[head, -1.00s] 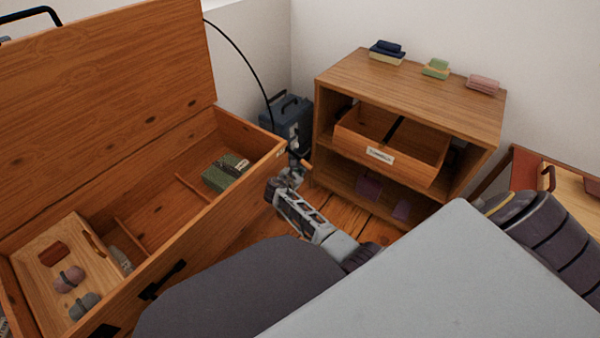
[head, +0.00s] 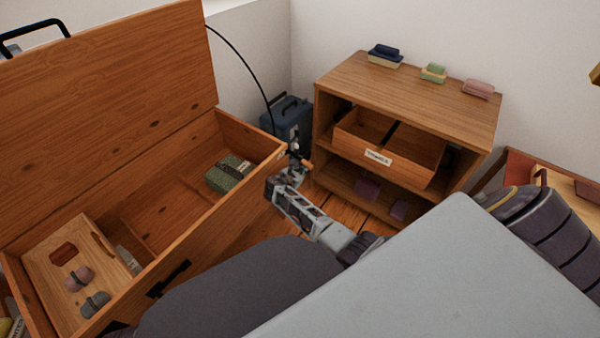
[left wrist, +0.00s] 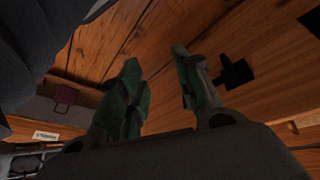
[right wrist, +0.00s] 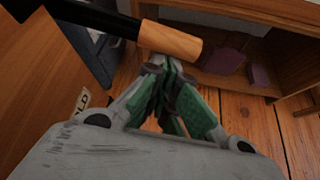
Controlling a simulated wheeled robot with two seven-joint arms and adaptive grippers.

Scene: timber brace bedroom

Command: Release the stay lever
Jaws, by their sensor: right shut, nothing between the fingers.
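The stay lever is a black bar with a pale wooden grip (right wrist: 170,40) across the top of the right wrist view. In the head view it is small, at the chest's right front corner. My right gripper (right wrist: 163,68) is shut and empty, its fingertips just below the wooden grip; I cannot tell whether they touch it. It also shows in the head view (head: 293,160). The chest (head: 245,198) has its lid (head: 110,80) raised. My left gripper (left wrist: 158,75) shows only in its wrist view, open and empty, near a wooden panel with a black fitting (left wrist: 235,72).
A wooden shelf unit (head: 420,95) with a tilted labelled bin (head: 350,135) stands at the back right. A dark blue case (head: 290,118) sits between chest and shelf. The chest holds a tray (head: 45,270) and a green bundle (head: 228,173).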

